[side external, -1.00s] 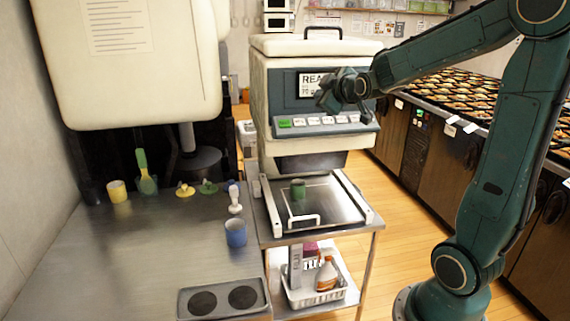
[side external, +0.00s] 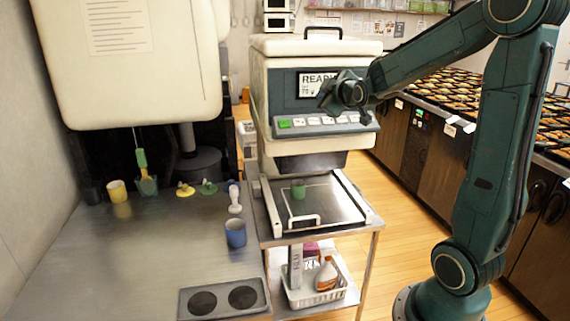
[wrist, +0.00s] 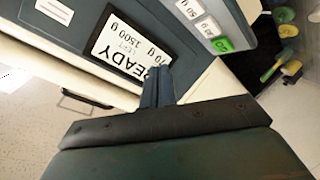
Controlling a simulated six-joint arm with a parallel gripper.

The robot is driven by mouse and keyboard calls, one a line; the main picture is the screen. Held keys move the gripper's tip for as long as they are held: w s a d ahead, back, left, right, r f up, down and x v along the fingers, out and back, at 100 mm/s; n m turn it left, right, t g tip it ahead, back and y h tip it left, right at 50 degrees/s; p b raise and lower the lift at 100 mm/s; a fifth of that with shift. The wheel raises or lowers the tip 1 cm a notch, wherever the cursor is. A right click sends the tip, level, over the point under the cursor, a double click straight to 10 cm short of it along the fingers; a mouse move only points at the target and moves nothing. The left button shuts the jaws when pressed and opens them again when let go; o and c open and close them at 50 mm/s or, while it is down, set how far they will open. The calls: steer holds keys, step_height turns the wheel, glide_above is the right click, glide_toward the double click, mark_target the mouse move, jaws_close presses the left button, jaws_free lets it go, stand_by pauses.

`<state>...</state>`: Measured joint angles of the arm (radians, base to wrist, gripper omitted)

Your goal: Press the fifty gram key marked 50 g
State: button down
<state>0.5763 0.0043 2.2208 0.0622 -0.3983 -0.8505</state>
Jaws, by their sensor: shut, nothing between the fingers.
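The machine (side external: 258,95) has a slanted panel with a row of keys: a green key (side external: 285,123) at the left, then several white keys (side external: 314,121). Their labels are too small to read in the side external view. My gripper (side external: 324,98) is shut and empty, in front of the display (side external: 310,80), above the key row and apart from the keys. In the wrist view its fingertips (wrist: 157,76) overlap the display, which reads READY.
Food trays (side external: 480,85) line the right. Space before the panel is free.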

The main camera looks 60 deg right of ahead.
steer(key=shift+w+d+f, duration=0.45)
steer(key=shift+f, duration=0.6)
steer(key=shift+w+d+f, duration=0.4)
steer(key=shift+f, duration=0.7)
steer(key=shift+w+d+f, duration=0.45)
steer(key=shift+f, duration=0.6)
steer(key=shift+w+d+f, duration=0.15)
steer(key=shift+d+f, duration=0.05)
steer(key=shift+f, duration=0.2)
steer(key=shift+w+d+f, duration=0.15)
steer(key=shift+f, duration=0.25)
stand_by(1.0)
steer(key=shift+a+r, duration=0.1)
steer(key=shift+r, duration=0.05)
steer(key=shift+s+a+r, duration=0.2)
steer(key=shift+s+r, duration=0.1)
steer(key=shift+r, duration=0.3)
steer(key=shift+r, duration=0.1)
steer(key=shift+s+a+r, duration=0.3)
steer(key=shift+r, duration=0.4)
steer(key=shift+s+a+r, duration=0.3)
steer(key=shift+r, duration=0.4)
steer(key=shift+s+a+r, duration=0.3)
steer(key=shift+r, duration=0.4)
steer(key=shift+a, duration=0.1)
